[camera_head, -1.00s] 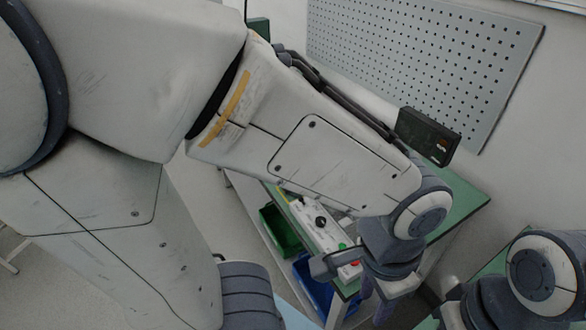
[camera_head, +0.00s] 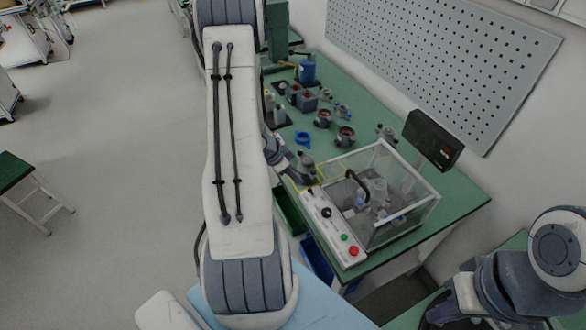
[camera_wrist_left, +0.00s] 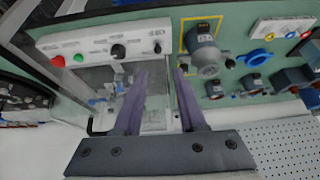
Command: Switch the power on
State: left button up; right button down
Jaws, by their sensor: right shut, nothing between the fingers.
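A white control panel (camera_head: 335,228) stands along the green table's front edge. It has a black knob (camera_head: 326,212), a green button (camera_head: 344,237) and a red button (camera_head: 353,250). In the left wrist view the panel (camera_wrist_left: 100,43) shows the knob (camera_wrist_left: 118,51) and a small dark switch (camera_wrist_left: 157,47) at its right end. The switch's position cannot be read. My left gripper (camera_wrist_left: 160,78) is open and empty, its fingers apart below that end of the panel in the picture. In the head view my left arm partly hides it. My right gripper (camera_head: 440,314) is shut at the lower right, away from the panel.
A clear-walled enclosure (camera_head: 400,205) with a dark handle adjoins the panel. A black display (camera_head: 433,139) stands behind it. Several motor parts, a blue ring (camera_head: 303,139) and a blue container (camera_head: 307,71) occupy the table's far part. Green and blue bins lie below the front edge.

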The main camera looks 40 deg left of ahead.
pick_arm(q)
jog(key=b, duration=0.6)
send_over(309, 189)
jog(key=s+a, duration=0.1)
jog(key=s, duration=0.2)
notch_tip(309, 189, down, 6)
jog(key=shift+a+r, duration=0.1)
jog(key=shift+r, duration=0.2)
jog(key=shift+w+f, duration=0.1)
jog(key=shift+w+f+p, duration=0.15)
jog(key=shift+f+p, duration=0.15)
jog(key=shift+p+x, duration=0.35)
jog(key=shift+x, duration=1.6)
